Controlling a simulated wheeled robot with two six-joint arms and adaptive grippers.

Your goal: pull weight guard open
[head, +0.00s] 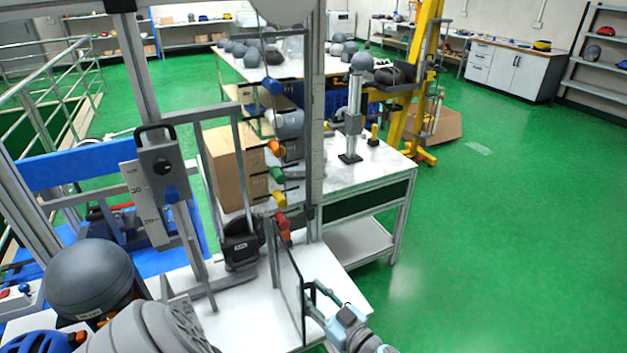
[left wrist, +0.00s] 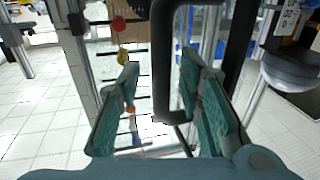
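The weight guard (head: 289,280) is a clear, dark-edged upright panel beside the drop tower. My left gripper (head: 318,297) is at its right side, its arm entering from the bottom. In the left wrist view, a black loop handle (left wrist: 161,60) stands between the teal fingers of this gripper (left wrist: 158,75). The fingers are apart, with a gap visible on the handle's left; contact on the right is unclear. The handle is not clearly visible in the head view. Coloured weight knobs (head: 279,199) line the tower post behind the guard. My right gripper is not in view.
A grey headform (head: 88,278) and blue helmet (head: 38,342) are at lower left. The tower carriage (head: 160,165) hangs on slanted rails. A white workbench (head: 375,165) stands behind. The green floor (head: 510,240) to the right is clear.

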